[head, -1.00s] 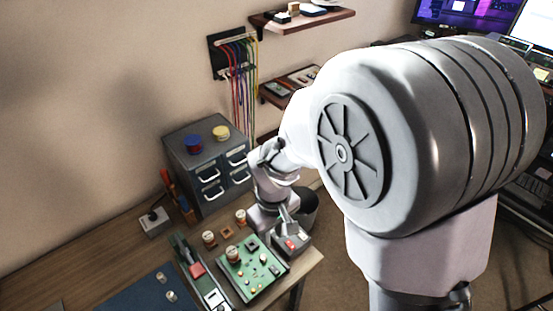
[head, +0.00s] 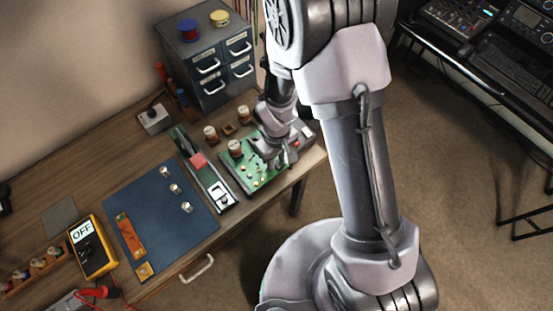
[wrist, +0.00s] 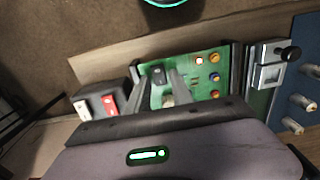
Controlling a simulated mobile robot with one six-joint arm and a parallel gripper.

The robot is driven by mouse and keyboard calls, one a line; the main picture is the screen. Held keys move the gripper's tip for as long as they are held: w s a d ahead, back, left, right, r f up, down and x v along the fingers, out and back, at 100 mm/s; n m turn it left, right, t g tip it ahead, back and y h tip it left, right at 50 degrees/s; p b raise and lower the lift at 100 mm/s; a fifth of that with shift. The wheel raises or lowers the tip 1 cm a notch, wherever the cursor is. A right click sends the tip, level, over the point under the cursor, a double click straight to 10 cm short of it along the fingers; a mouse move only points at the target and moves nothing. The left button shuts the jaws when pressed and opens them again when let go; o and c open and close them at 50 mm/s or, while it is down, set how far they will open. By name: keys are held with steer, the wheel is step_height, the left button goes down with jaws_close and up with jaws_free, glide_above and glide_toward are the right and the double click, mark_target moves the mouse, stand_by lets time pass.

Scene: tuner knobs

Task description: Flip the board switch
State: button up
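The green circuit board (head: 239,182) lies on the bench near its front right edge and carries knobs and small coloured parts. It also shows in the wrist view (wrist: 208,92), where one orange light on it glows. A small black part (wrist: 158,74), which may be the board switch, sits near the board's edge; its position cannot be read. My gripper (head: 284,160) is low over the right part of the board. In the wrist view its two fingers (wrist: 161,84) stand apart around the line to the black part, with nothing visibly held. My gripper hides part of the board.
A dark box with red and white rockers (wrist: 97,103) stands close beside the board. A metal slide fixture (head: 203,170) lies on the board's other side, then a blue mat (head: 150,225) with small knobs. A drawer cabinet (head: 208,58) stands behind.

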mark_target(281, 168)
jaws_close()
steer(key=shift+f+b, duration=0.25)
steer(key=shift+b, duration=0.6)
steer(key=shift+t+b, duration=0.3)
steer(key=shift+b, duration=0.35)
steer(key=shift+s+d+r+y, duration=0.1)
steer(key=shift+s+r+y, duration=0.05)
steer(key=shift+r+y, duration=0.15)
jaws_free()
step_height(281, 168, up, 17)
steer(key=s+p, duration=0.1)
steer(key=p, duration=0.5)
steer(key=shift+s+d+r, duration=0.15)
steer(key=shift+d+r, duration=0.05)
steer(key=shift+d, duration=0.25)
